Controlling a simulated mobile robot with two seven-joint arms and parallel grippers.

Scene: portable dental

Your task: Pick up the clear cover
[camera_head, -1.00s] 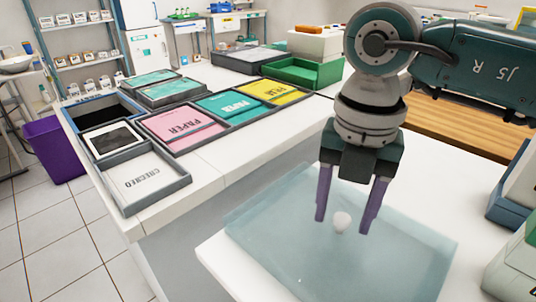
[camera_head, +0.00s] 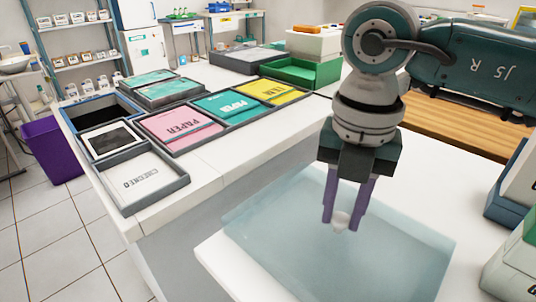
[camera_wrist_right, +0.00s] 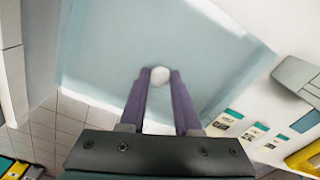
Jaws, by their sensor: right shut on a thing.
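The clear cover (camera_head: 290,235) is a flat, see-through bluish sheet on the white table in front of me, with a small white knob (camera_head: 341,221) near its middle. My right gripper (camera_head: 342,222) points down over it, its purple fingers closed on the knob. In the right wrist view, the knob (camera_wrist_right: 160,76) sits between the fingertips, and the cover (camera_wrist_right: 110,60) spreads out beyond them. I cannot tell whether the cover touches the table all over. My left gripper is not in view.
A counter on the left holds the grey CHECKED tray (camera_head: 140,183), pink, teal and yellow compartments, and a green tray (camera_head: 300,70) at the back. A purple bin (camera_head: 53,150) stands on the floor. Boxes (camera_head: 512,268) stand at the right edge.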

